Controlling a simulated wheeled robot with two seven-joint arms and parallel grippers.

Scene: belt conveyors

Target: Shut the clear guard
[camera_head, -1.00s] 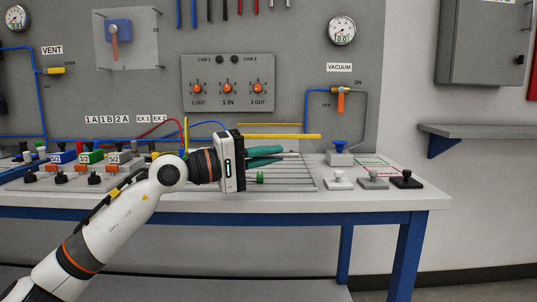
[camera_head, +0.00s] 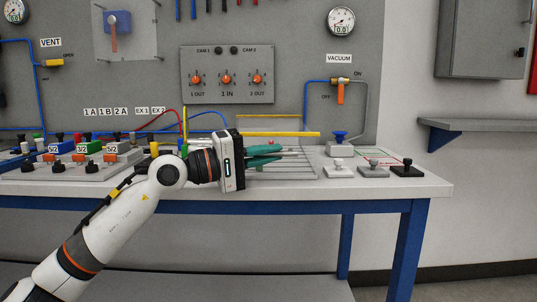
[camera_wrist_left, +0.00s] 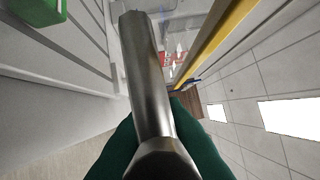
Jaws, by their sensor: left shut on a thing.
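A clear guard (camera_wrist_left: 185,25) with a yellow edge shows in the left wrist view. In the head view its long yellow edge bar (camera_head: 280,134) runs level above the rack on the bench, behind my left gripper. I cannot tell from these frames how far it stands open. My left gripper (camera_head: 278,154) has dark green fingers pointing right, shut on a grey metal bar. The bar (camera_wrist_left: 145,70) runs up the middle of the left wrist view between the fingers. Whether the bar is joined to the guard is hidden. My right gripper is in neither view.
Valve blocks with black knobs (camera_head: 70,160) stand at the bench's left. A blue-topped button (camera_head: 339,142) and several small knobbed blocks (camera_head: 373,171) stand right of the rack. Another clear panel (camera_head: 145,30) covers a blue switch on the wall. A shelf (camera_head: 480,125) juts out at right.

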